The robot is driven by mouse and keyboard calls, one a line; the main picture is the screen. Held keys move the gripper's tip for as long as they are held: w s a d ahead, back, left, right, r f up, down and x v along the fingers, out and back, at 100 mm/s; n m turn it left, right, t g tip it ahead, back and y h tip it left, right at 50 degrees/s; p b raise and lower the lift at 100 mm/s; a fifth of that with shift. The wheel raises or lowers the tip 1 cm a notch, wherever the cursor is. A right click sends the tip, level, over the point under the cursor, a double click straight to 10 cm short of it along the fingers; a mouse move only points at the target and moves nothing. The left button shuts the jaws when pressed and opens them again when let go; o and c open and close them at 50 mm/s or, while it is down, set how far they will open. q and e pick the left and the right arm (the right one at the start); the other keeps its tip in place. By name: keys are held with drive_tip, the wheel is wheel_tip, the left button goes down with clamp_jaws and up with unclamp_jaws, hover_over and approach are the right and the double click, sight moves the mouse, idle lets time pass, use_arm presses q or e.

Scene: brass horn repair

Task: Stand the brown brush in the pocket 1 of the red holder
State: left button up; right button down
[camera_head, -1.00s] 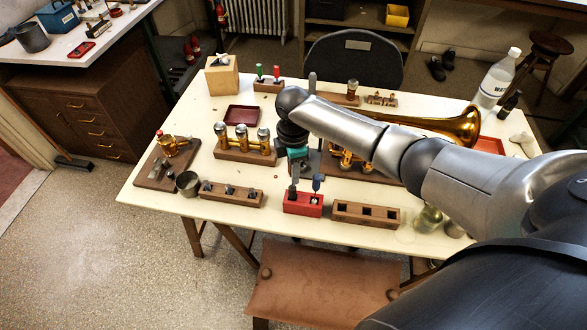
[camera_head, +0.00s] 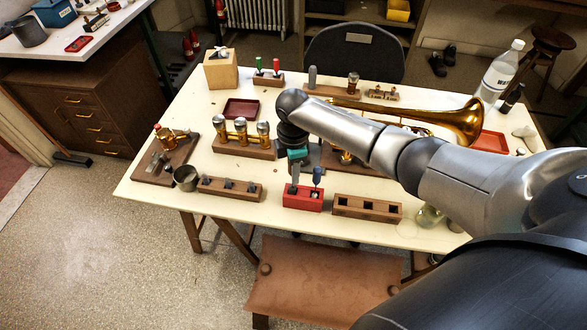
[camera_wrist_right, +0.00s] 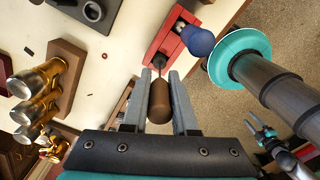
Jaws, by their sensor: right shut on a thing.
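The red holder (camera_head: 303,203) stands near the front edge of the table; it also shows in the right wrist view (camera_wrist_right: 166,48). A blue-handled tool (camera_head: 317,177) stands in its right pocket in the head view. My right gripper (camera_head: 295,172) is just above the holder's left part. In the right wrist view my right gripper (camera_wrist_right: 157,92) is shut on the brown brush (camera_wrist_right: 158,104), whose thin shaft points at the holder's other pocket. I cannot tell whether its tip is inside. In the head view the fingers hide the brush.
A wooden block with square holes (camera_head: 367,208) is right of the holder, and a wooden rack (camera_head: 230,191) is left of it. Brass valves (camera_head: 243,141) and a horn (camera_head: 455,122) lie behind. A clear strip of table runs along the front edge.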

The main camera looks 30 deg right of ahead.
drive_tip(key=shift+f+b, duration=0.65)
drive_tip(key=shift+f, duration=0.45)
drive_tip(key=c, duration=0.6)
unclamp_jaws()
drive_tip(key=shift+r, duration=0.15)
wheel_tip(320, 180, up, 15)
drive_tip(key=p, duration=0.2)
drive_tip(key=shift+p, duration=0.35)
drive_tip(key=shift+a, duration=0.1)
